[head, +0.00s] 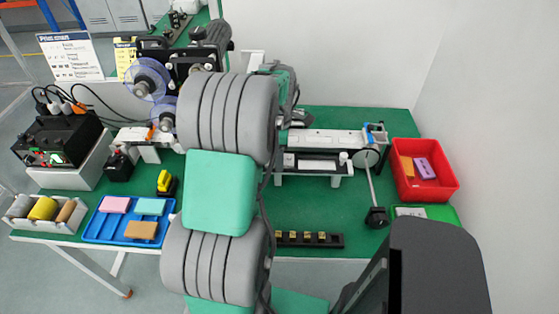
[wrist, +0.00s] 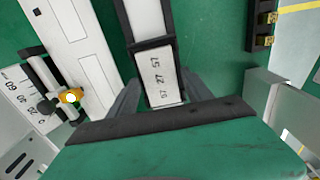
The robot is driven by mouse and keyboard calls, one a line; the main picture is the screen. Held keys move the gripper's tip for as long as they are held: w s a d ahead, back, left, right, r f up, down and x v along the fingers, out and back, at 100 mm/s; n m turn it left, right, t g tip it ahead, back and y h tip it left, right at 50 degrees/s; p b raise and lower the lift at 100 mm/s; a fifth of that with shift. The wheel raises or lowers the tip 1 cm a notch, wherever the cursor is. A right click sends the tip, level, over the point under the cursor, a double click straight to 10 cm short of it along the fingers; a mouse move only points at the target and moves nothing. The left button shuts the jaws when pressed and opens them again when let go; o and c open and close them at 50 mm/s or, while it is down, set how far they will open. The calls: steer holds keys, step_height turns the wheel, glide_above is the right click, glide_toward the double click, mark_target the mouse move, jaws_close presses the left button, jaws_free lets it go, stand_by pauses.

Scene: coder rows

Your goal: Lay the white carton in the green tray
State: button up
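A long white piece with printed dark figures on its end (wrist: 165,80), which I take for the white carton, lies between dark side edges in the wrist view. A dark band crosses it. My gripper (wrist: 160,78) has its two grey fingers apart, one on either side of this printed end; I see no clear grip on it. Contact at the fingertips cannot be made out. In the head view my arm hides my gripper. The green tray (head: 440,212) shows only in part at the right end of the table, just in front of the red bin.
The red bin (head: 438,183) holds an orange and a purple block. A blue tray (head: 103,231) with several blocks stands on the left. A white conveyor (head: 340,138) runs along the back. A dark strip with brass pieces (head: 338,241) lies at the front edge.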

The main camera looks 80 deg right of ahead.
steer(key=c, duration=0.7)
steer(key=shift+r+p, duration=1.7)
steer(key=shift+r, duration=0.8)
steer(key=shift+c, duration=0.2)
